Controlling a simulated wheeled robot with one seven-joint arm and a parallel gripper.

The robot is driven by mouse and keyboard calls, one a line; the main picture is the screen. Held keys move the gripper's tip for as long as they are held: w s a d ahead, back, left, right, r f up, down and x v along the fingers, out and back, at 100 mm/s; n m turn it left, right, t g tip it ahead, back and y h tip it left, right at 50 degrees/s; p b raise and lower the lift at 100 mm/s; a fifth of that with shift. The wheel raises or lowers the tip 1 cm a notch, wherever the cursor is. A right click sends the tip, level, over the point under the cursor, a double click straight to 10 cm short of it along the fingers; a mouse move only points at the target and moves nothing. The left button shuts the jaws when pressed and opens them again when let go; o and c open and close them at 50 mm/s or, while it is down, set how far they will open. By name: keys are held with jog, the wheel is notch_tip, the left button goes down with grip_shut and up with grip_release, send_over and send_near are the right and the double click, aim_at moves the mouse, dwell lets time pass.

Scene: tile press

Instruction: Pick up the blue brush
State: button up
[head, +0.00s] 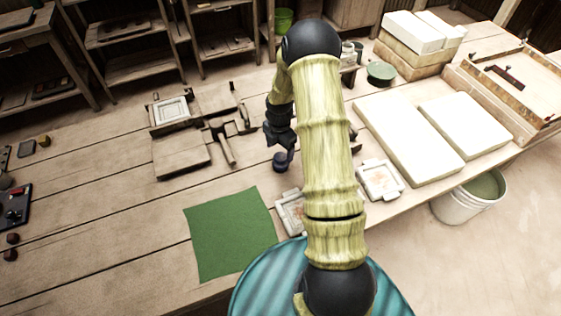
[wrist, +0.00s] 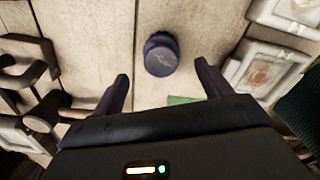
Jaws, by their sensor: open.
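A short, round, dark blue thing, which I take to be the blue brush (head: 281,162), stands on the wooden table near the middle. In the wrist view the blue brush (wrist: 160,53) shows as a rounded dark top with a faint mark on it. My gripper (wrist: 162,72) is open and empty. Its two fingers point toward the brush, one to each side in the picture, with bare table showing between brush and fingers. In the head view my gripper (head: 281,146) hangs just above the brush, and my arm covers the table to its right.
A green mat (head: 230,235) lies in front of the brush. Wooden press parts (head: 181,157) stand to the left. Framed tiles (head: 380,180) lie close on the right, one partly behind my arm. White slabs (head: 410,135) lie farther right. The left front tabletop is mostly clear.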

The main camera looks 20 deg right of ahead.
aim_at(281, 156)
jog(key=shift+f, duration=0.95)
jog(key=shift+d+f+p, duration=0.15)
jog(key=shift+f+p, duration=0.6)
jog(key=shift+f, duration=1.85)
jog(key=c, duration=1.1)
